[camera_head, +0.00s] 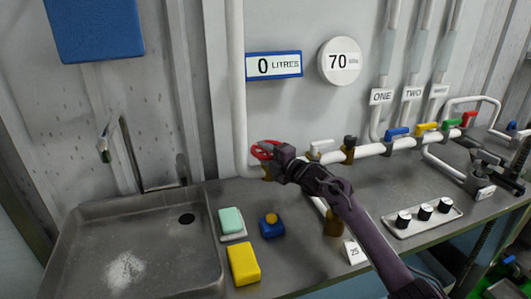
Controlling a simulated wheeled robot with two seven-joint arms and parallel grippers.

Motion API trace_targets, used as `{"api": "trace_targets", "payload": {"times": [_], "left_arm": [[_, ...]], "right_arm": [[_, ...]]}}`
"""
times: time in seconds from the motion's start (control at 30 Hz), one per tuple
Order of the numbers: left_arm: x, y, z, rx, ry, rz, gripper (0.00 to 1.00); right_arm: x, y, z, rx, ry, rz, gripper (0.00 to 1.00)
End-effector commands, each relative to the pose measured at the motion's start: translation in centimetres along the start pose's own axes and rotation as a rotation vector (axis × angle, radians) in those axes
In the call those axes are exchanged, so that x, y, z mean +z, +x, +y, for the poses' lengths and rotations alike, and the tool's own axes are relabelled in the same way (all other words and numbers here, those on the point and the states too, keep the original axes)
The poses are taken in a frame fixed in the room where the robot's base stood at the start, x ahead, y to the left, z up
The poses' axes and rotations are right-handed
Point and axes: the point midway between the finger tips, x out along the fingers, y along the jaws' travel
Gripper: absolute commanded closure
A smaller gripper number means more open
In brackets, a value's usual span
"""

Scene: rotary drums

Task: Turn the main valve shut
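A red valve handle (263,147) sits low on the white vertical pipe by the wall, where the pipe meets the horizontal run above the counter. I take it to be the main valve. My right gripper (273,154) reaches in from the lower right, and its fingertips are at the red handle, overlapping its right side. Its dark body hides part of the handle and the brass valve body below. I cannot tell whether the fingers are closed on the handle. My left gripper is not in view.
A metal sink (150,245) is at left. Blue (397,132), yellow (426,127) and other valve handles line the pipe. A knob panel (424,216) is at right. A sign (274,65) reads 0 LITRES.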

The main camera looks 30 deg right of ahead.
Motion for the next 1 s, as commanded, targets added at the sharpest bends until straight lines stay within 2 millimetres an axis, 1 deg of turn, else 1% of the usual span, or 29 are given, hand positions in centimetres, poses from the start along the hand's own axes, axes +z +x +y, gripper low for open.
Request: {"api": "trace_targets", "payload": {"times": [0.23,0.27,0.5,0.53,0.57,0.83,1.0], "left_arm": [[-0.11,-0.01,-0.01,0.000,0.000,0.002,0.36],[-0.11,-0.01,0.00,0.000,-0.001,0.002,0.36],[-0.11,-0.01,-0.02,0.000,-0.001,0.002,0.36],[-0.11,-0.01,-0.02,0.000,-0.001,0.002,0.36],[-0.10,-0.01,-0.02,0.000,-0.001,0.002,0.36],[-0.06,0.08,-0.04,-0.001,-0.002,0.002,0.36],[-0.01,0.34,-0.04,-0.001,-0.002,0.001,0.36]], "right_arm": [[-0.03,0.11,-0.05,0.000,0.000,0.001,0.62],[-0.02,0.11,-0.04,0.000,0.000,0.001,0.63],[-0.01,0.09,-0.03,0.000,0.000,0.000,0.95],[-0.01,0.09,-0.04,0.000,0.000,0.000,0.98],[-0.01,0.08,-0.04,0.000,0.000,0.000,1.00],[-0.10,0.13,-0.11,0.000,0.000,-0.019,1.00],[-0.20,0.29,-0.16,0.000,0.000,-0.086,1.00]]}}
